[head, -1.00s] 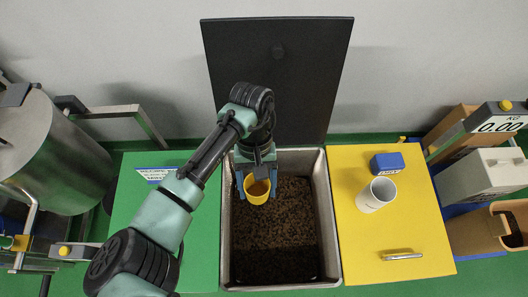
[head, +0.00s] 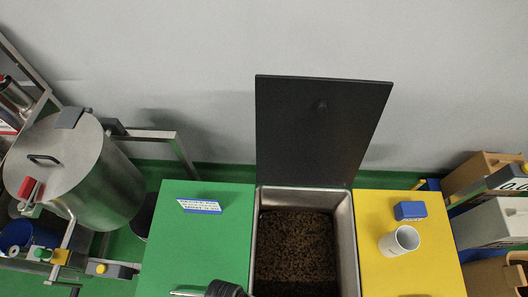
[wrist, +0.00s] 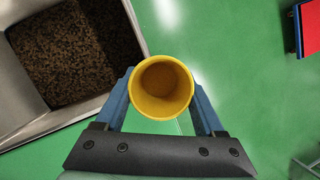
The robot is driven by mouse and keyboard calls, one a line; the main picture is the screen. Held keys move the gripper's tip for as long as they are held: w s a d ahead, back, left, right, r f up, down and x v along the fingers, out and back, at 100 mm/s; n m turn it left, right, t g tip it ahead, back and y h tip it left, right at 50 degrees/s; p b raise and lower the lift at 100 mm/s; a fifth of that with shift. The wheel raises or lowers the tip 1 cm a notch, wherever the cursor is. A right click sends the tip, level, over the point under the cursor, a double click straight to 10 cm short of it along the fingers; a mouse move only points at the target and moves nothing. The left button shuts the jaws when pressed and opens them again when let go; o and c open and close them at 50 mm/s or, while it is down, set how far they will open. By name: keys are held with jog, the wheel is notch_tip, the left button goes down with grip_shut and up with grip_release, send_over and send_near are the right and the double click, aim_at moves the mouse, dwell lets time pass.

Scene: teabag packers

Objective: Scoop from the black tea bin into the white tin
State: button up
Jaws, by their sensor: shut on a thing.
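The black tea bin (head: 346,225) is a metal-walled bin with its black lid (head: 322,130) standing open behind it. Dark brown loose tea (head: 295,245) lies inside. The white tin (head: 400,241) stands upright on the yellow lid (head: 385,275), right of the bin. In the wrist view, my gripper (wrist: 162,88) is shut on a yellow scoop cup (wrist: 155,106), blue fingers on either side. The cup's mouth faces the camera; its inside looks yellow, and I cannot tell whether any tea is in it. The gripper is outside the bin, over green floor beside its corner.
A blue block (head: 410,210) sits behind the tin. A green lid (head: 200,245) with a label lies left of the bin. A steel drum (head: 75,175) stands far left. A scale display and boxes (head: 490,215) stand far right.

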jog(key=w+d+r+n+t+h+p, duration=0.1)
jog(key=w+d+r+n+p, duration=0.2)
jog(key=d, duration=0.4)
jog(key=w+d+n+t+p, duration=0.1)
jog(key=d+n+p, duration=0.1)
jog(key=d+n, duration=0.4)
jog(key=w+d+r+n+p, duration=0.1)
jog(key=w+r+n+p, duration=0.35)
jog(key=w, duration=1.05)
jog(key=shift+t, duration=0.4)
jog(key=f+b, duration=4.2)
jog(key=f, duration=0.1)
jog(key=shift+s+d, duration=0.15)
jog(key=shift+s, duration=0.15)
jog(key=shift+r+p, duration=0.35)
jog(key=shift+r, duration=0.05)
jog(key=shift+f, duration=0.1)
